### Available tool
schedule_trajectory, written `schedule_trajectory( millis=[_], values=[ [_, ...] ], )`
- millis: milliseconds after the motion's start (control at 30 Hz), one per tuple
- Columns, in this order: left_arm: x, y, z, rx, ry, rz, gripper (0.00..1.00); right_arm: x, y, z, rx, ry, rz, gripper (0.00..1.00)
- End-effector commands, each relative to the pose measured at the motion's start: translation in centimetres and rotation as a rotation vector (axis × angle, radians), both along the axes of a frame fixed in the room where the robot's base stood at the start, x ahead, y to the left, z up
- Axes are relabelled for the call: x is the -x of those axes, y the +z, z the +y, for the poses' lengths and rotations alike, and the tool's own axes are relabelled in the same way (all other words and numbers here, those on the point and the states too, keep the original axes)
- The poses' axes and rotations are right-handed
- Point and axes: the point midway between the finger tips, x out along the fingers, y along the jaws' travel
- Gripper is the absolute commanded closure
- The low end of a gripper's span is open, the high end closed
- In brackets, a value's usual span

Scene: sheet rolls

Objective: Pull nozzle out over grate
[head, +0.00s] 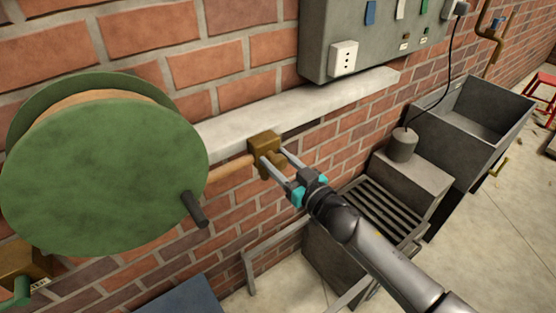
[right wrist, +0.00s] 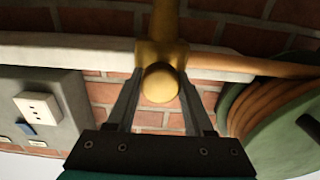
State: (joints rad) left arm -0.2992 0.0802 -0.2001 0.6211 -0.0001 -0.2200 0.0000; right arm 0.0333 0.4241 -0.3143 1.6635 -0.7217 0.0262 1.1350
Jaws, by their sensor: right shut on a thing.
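The brass nozzle (head: 264,147) is at the end of a tan hose (head: 232,169) that comes off the green reel (head: 105,165) on the left. My right gripper (head: 276,160) is shut on the nozzle, in front of the brick wall. In the right wrist view the nozzle (right wrist: 161,84) sits between the two fingers, and the hose (right wrist: 270,69) runs right to the reel. The grate (head: 378,212), with dark parallel bars, lies low to the right of the nozzle, partly behind my right arm. My left gripper is not in view.
A pale ledge (head: 230,126) runs along the wall behind the nozzle. A grey panel (head: 385,35) with a socket hangs above. A grey sink (head: 475,118) and a block with a grey cylinder (head: 402,146) stand beyond the grate. The reel's dark handle (head: 194,209) sticks out.

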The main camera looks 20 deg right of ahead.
Motion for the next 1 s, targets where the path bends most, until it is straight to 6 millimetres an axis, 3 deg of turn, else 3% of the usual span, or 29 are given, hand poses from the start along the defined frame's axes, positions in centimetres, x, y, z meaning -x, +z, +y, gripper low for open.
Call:
schedule_trajectory(
  millis=[33,233,767,1000],
  values=[
    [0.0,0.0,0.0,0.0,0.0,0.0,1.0,0.0,0.0,0.0,0.0,0.0,0.0,0.78],
    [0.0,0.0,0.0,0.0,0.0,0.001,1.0,0.0,0.0,0.0,0.0,0.0,0.0,1.0],
    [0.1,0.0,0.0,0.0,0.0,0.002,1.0,0.0,0.0,-0.1,0.001,0.0,0.001,1.0],
    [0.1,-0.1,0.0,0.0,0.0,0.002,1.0,-0.8,-0.1,-2.3,0.004,-0.003,0.001,1.0]
  ],
)
